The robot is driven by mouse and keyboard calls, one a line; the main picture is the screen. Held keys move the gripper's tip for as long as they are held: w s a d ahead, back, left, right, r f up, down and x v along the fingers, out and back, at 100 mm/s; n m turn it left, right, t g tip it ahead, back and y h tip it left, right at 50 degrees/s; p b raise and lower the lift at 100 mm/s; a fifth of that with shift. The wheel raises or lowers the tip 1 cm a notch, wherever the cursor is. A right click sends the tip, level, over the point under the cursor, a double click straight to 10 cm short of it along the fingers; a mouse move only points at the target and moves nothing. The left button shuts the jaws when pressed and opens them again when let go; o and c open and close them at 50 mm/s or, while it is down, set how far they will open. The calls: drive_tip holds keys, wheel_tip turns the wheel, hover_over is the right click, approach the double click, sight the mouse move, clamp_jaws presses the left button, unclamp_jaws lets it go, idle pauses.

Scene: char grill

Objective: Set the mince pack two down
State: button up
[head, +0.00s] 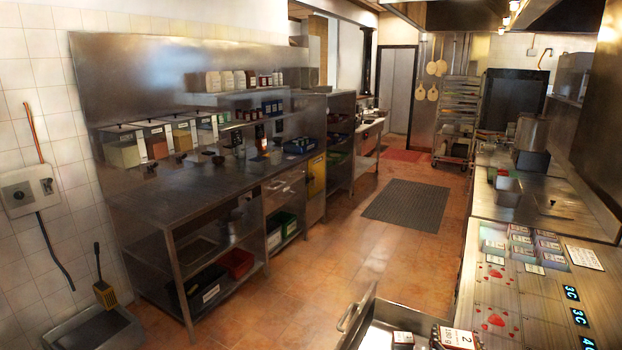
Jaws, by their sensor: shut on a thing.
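A pack with a white label reading "2" and "180 g" (457,338) shows at the bottom edge; it looks like mince pack two. Its lower part is cut off by the frame. It appears at or above the open steel drawer (380,322) at the bottom centre; I cannot tell whether it touches the drawer. A smaller dark item with a pale label (403,338) is to its left, also cut off.
The drawer's bar handle (352,318) juts out on its left. A steel counter (540,300) on the right bears red items, labelled packs and blue temperature displays. A long steel bench (190,185) lines the left wall. The tiled floor (330,260) between is clear around a dark mat (407,205).

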drive_tip(key=s+a+f+n+y, duration=0.2)
drive_tip(key=a+f+n+y, duration=0.2)
drive_tip(key=a+f, duration=1.5)
drive_tip(key=shift+s+a+f+t+y, duration=0.25)
drive_tip(key=shift+a+f+t+y, duration=0.15)
drive_tip(key=shift+y, duration=0.1)
drive_tip(key=shift+d, duration=0.1)
